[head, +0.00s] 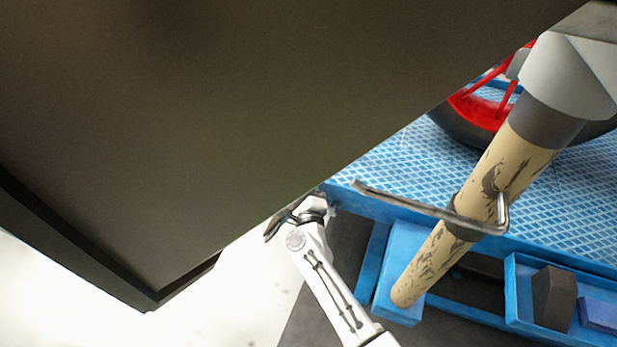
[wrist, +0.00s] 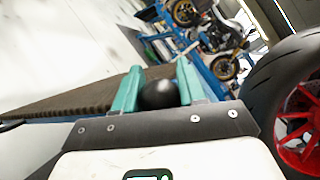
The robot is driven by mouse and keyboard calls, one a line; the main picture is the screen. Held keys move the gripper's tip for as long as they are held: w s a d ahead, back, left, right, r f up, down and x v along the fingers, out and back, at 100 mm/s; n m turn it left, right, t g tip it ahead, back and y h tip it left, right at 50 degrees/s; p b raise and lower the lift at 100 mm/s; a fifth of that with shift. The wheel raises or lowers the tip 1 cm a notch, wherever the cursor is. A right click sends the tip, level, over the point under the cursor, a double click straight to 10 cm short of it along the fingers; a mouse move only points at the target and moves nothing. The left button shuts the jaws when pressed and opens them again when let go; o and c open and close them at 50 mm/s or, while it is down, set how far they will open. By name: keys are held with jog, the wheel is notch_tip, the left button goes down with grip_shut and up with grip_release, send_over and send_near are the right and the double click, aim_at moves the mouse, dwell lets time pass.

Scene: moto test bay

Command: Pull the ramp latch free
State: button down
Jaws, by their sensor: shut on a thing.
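My gripper (wrist: 158,78) shows in the wrist view with two teal fingers. They are shut on a round black knob (wrist: 158,95), which looks like the handle end of the ramp latch. The rest of the latch is hidden behind the knob and fingers. A brown ribbed surface (wrist: 75,101), probably the ramp, runs off to the left just beyond the gripper. In the head view a large dark panel (head: 200,120) covers the upper left and hides my fingers and the knob. My white arm (head: 325,275) comes up from below to its edge.
A blue tread-plate bench (head: 400,165) with a red-rimmed wheel (head: 480,115) stands right in the head view. A worn tan post (head: 515,160) with a bent metal rod (head: 400,199) is in front. A blue tray (head: 520,300) holds dark blocks. Motorcycles (wrist: 220,35) stand further back.

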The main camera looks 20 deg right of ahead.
jog(key=shift+a, duration=0.2)
jog(key=c, duration=0.7)
grip_release()
jog(key=s, duration=0.3)
jog(key=s+a+p, duration=0.1)
jog(key=s, duration=0.3)
jog(key=s+p, duration=0.1)
jog(key=s, duration=0.2)
jog(key=shift+s+a+f, duration=0.3)
jog(key=shift+a, duration=0.05)
